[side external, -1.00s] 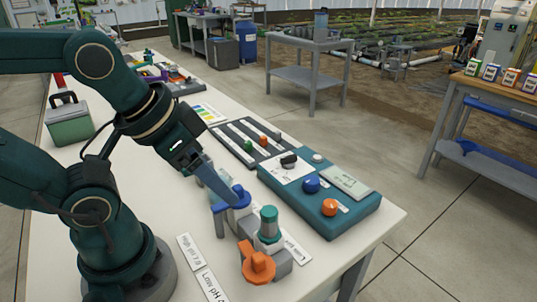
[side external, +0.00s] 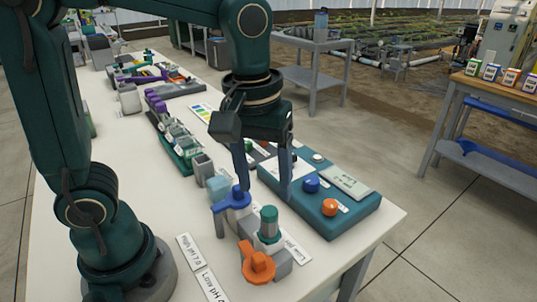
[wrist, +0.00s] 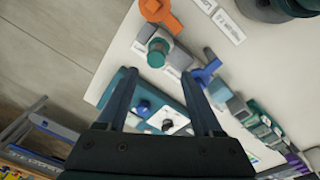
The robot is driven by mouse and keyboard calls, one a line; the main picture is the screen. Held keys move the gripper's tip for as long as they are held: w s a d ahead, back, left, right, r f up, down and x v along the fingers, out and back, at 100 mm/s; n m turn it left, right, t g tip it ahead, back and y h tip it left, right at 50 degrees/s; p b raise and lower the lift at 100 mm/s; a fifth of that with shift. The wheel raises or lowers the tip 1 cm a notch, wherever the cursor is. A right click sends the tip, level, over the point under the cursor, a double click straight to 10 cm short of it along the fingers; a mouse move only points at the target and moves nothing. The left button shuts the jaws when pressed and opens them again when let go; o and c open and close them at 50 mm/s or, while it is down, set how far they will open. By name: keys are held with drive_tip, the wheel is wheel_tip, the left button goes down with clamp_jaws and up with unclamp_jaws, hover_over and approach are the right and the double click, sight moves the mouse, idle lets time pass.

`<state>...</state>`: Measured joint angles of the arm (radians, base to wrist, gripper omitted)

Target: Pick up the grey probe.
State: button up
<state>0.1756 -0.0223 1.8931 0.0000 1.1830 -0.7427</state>
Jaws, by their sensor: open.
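No plainly grey probe can be made out. An upright teal-capped cylinder (side external: 268,223), possibly the probe, stands in a block between a blue clip-like part (side external: 235,198) and an orange one (side external: 258,264). Its cap also shows in the wrist view (wrist: 157,52), just beyond the fingertips. My gripper (side external: 264,193) points down with its fingers apart and nothing between them. It appears above and behind the cylinder, near the blue part and the console's left edge. In the wrist view, my gripper (wrist: 160,77) frames part of the console below.
A teal console (side external: 338,213) with a blue knob (side external: 311,184) and an orange knob (side external: 330,207) lies to the right. Several small containers (side external: 176,143) line the table behind. White label cards (side external: 191,250) lie at front left. The table's right edge is close.

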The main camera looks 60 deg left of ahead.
sight(270, 211)
drive_tip(key=shift+w+d+f+g, duration=0.25)
drive_tip(key=shift+d+f+g, duration=0.05)
drive_tip(key=shift+f, duration=0.25)
drive_tip(key=shift+s+d+f, duration=0.1)
drive_tip(key=shift+d+f, duration=0.1)
drive_tip(key=shift+f, duration=2.85)
clamp_jaws()
